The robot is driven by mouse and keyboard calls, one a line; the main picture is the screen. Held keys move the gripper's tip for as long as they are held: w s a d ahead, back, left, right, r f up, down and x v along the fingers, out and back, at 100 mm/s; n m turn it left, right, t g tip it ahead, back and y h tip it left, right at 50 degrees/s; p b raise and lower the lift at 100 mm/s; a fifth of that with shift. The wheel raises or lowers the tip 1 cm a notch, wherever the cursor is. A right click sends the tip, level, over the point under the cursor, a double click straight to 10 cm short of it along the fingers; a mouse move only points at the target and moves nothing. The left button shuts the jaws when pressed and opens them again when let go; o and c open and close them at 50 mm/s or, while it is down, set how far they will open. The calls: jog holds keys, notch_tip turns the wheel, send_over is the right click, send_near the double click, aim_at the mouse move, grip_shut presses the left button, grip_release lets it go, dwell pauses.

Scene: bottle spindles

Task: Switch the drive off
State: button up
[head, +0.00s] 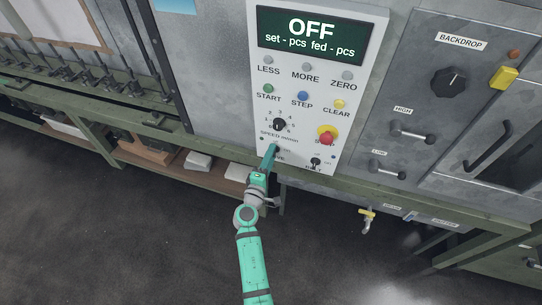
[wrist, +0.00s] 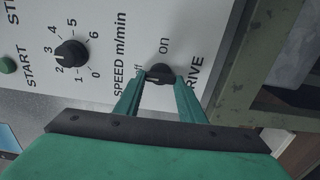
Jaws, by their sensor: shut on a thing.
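The drive switch (wrist: 160,73) is a small black rotary knob on the white control panel, between the partly hidden "off" label and the "on" label (wrist: 164,46). My gripper (wrist: 158,82) has one finger on each side of the knob and is shut on it. I cannot tell clearly which label the knob points to. In the head view my gripper (head: 274,150) reaches the lower left of the panel and covers most of the switch and its label. The display (head: 310,36) reads "OFF", with dashes for set and fed pieces.
The speed dial (head: 278,124) sits just above the drive switch. A red button on yellow (head: 327,136) and the belt switch (head: 315,162) are to the right. Several coloured buttons are higher up. A green rail (head: 350,188) runs below the panel.

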jog(key=o, duration=1)
jog(key=shift+o, duration=0.2)
jog(key=v, duration=1)
jog(key=shift+s, duration=0.35)
jog(key=shift+a, duration=0.15)
